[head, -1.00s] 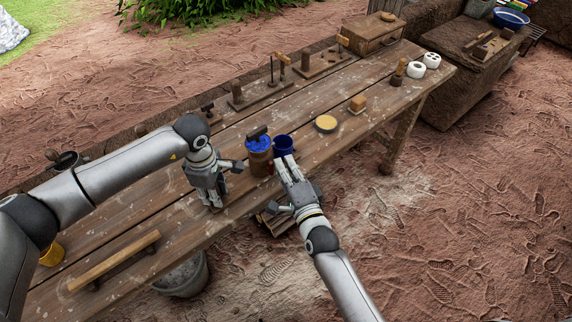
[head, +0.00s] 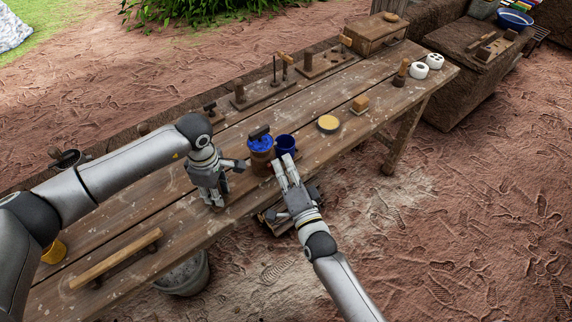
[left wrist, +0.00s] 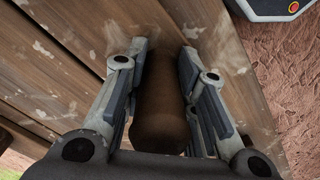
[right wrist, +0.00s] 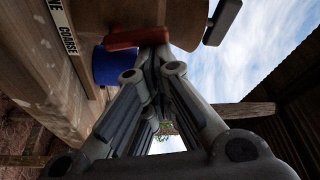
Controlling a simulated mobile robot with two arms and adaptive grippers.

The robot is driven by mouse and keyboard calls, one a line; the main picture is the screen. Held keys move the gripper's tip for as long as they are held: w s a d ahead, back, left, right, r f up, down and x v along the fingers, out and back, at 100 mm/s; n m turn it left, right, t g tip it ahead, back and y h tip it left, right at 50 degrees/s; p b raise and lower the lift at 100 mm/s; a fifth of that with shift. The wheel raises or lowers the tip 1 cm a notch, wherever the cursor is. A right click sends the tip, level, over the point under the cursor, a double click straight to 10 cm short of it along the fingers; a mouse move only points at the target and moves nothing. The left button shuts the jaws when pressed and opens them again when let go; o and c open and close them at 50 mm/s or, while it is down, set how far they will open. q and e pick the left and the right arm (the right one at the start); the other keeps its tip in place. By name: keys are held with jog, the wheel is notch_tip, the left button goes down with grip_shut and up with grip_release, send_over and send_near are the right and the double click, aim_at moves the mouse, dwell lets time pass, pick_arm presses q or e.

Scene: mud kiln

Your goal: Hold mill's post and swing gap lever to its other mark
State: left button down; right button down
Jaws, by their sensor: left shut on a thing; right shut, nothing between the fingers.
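The mill (head: 262,160) stands on the bench, a brown drum with a blue top and a dark crank handle. My left gripper (head: 222,186) is just left of it, pointing down. In the left wrist view it is shut around a brown round post (left wrist: 162,105), one finger on each side. The red gap lever (right wrist: 138,38) sticks out of the mill low down in the right wrist view. My right gripper (head: 282,160) is shut and empty at the mill's front right. Its fingertips are close by the lever; I cannot tell whether they touch.
A label plate (right wrist: 64,25) reads COARSE, with another word partly cut off. A blue cup (head: 285,145) stands right beside the mill. A yellow-topped round dish (head: 328,123) and a small wooden block (head: 360,104) are farther right. A wooden bar (head: 115,259) lies at front left.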

jog(key=n, duration=0.1)
jog(key=n+y, duration=0.1)
jog(key=n, duration=0.1)
jog(key=a+n, duration=0.1)
jog(key=shift+s+r+t, duration=0.1)
jog(key=shift+s+t, duration=0.2)
jog(key=shift+s, duration=0.05)
jog(key=n+y, duration=0.1)
jog(key=n, duration=0.1)
jog(key=a+n+y, duration=0.1)
jog(key=n, duration=0.1)
jog(key=s+n, duration=0.1)
jog(key=n, duration=0.1)
jog(key=shift+a+y, duration=0.25)
jog(key=shift+y, duration=0.15)
jog(key=shift+w+d+r, duration=0.2)
jog(key=shift+d+r, duration=0.05)
jog(key=shift+r, duration=0.15)
jog(key=s+d, duration=0.5)
jog(key=s, duration=0.3)
jog(key=shift+d+f, duration=0.15)
jog(key=shift+d, duration=0.05)
jog(key=shift+w, duration=0.1)
jog(key=shift+r, duration=2)
